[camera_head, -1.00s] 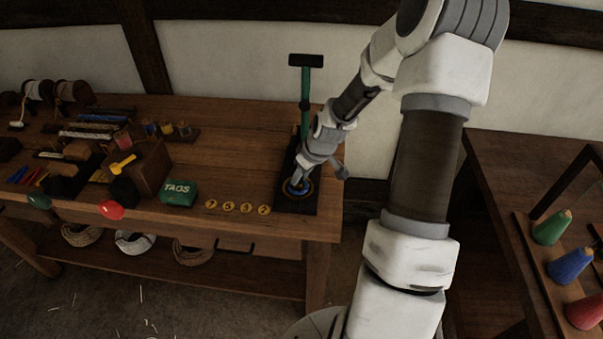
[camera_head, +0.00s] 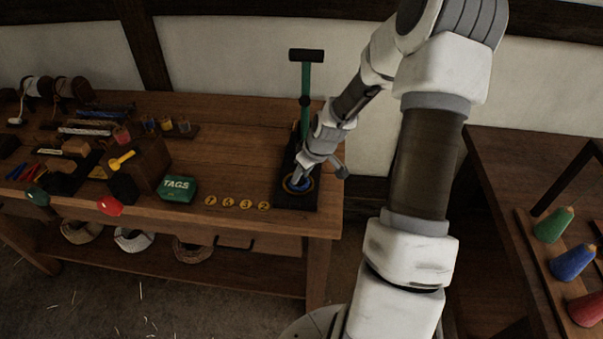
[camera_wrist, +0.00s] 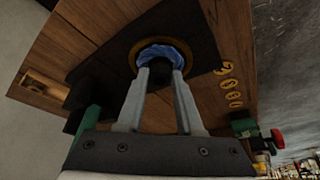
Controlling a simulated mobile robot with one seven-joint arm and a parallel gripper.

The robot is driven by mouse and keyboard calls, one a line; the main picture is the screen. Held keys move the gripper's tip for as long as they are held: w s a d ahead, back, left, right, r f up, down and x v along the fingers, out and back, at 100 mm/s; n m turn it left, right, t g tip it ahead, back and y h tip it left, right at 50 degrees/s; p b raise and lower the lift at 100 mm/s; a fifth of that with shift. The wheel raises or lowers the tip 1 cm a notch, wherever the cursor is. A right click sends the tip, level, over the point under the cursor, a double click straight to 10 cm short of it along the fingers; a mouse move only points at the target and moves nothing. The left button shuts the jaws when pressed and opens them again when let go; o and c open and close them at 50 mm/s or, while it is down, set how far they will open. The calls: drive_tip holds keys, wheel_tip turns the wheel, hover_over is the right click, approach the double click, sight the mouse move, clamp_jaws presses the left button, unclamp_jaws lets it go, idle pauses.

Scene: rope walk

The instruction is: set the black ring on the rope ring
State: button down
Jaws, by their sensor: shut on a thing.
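The rope ring (camera_wrist: 154,49) is blue and lies inside a brass-coloured round rim (camera_wrist: 133,65) on a black board (camera_wrist: 95,62). In the head view the rope ring is a small blue patch (camera_head: 299,184) at the table's right end. My gripper (camera_wrist: 160,70) is right over it, fingers pointing down, shut on a small dark thing. This appears to be the black ring (camera_wrist: 168,56), seen between the fingertips against the blue. The fingers hide part of it. I cannot tell whether it touches the rope ring.
A green post with a black crossbar (camera_head: 306,56) stands at the board's far end. Several yellow number discs (camera_head: 228,203) and a green TAGS box (camera_head: 177,188) lie to the left. Coloured cones (camera_head: 572,262) stand on another table at right.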

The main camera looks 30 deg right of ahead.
drive_tip(key=shift+f, duration=0.25)
drive_tip(key=shift+c, duration=2.4)
unclamp_jaws()
drive_tip(key=p+v, duration=0.3)
drive_tip(key=v, duration=1.4)
drive_tip(key=shift+r, duration=0.2)
drive_tip(key=shift+d, duration=0.1)
